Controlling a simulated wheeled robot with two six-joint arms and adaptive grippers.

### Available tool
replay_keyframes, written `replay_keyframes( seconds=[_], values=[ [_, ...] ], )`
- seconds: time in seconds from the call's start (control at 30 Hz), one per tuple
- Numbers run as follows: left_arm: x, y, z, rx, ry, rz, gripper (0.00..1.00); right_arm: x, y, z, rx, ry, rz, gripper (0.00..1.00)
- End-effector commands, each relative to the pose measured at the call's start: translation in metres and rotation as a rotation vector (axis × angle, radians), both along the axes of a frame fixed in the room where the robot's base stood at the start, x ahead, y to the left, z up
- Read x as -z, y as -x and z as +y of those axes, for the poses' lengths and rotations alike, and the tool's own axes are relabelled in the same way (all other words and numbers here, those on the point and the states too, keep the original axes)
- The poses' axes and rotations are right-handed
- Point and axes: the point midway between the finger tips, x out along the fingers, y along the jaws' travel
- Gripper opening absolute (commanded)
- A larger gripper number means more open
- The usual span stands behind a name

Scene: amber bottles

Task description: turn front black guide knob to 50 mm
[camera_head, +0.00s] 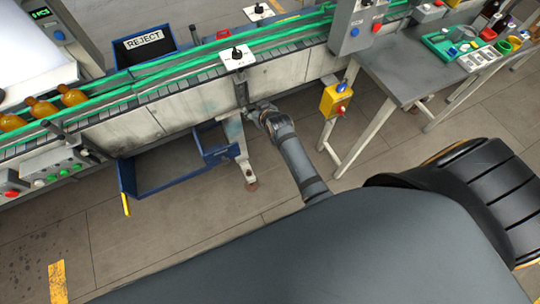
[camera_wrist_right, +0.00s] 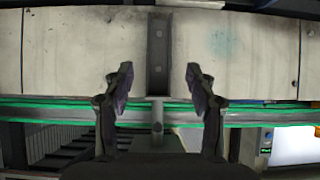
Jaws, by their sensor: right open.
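The front black guide knob (camera_head: 236,52) stands on a white scale plate (camera_head: 238,60) at the near green guide rail of the conveyor. Its scale reading is too small to tell. A second black knob (camera_head: 259,8) sits on a plate at the far rail. My right gripper (camera_head: 258,108) is below the front knob, beside the conveyor's side, not touching the knob. In the right wrist view my right gripper (camera_wrist_right: 159,88) is open and empty, with its fingers on either side of a dark upright bracket (camera_wrist_right: 158,50). The knob cannot be made out there. My left gripper is out of view.
A yellow control box (camera_head: 335,100) and a grey table (camera_head: 410,72) are to the right.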

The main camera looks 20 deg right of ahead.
Motion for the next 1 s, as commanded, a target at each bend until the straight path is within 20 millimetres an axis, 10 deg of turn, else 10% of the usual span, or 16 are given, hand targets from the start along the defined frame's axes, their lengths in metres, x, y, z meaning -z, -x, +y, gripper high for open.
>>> replay_keyframes(
  seconds=[1.0],
  values=[
    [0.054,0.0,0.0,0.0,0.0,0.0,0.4,0.203,0.088,-0.015,0.0,0.021,0.243,0.57]
  ],
)
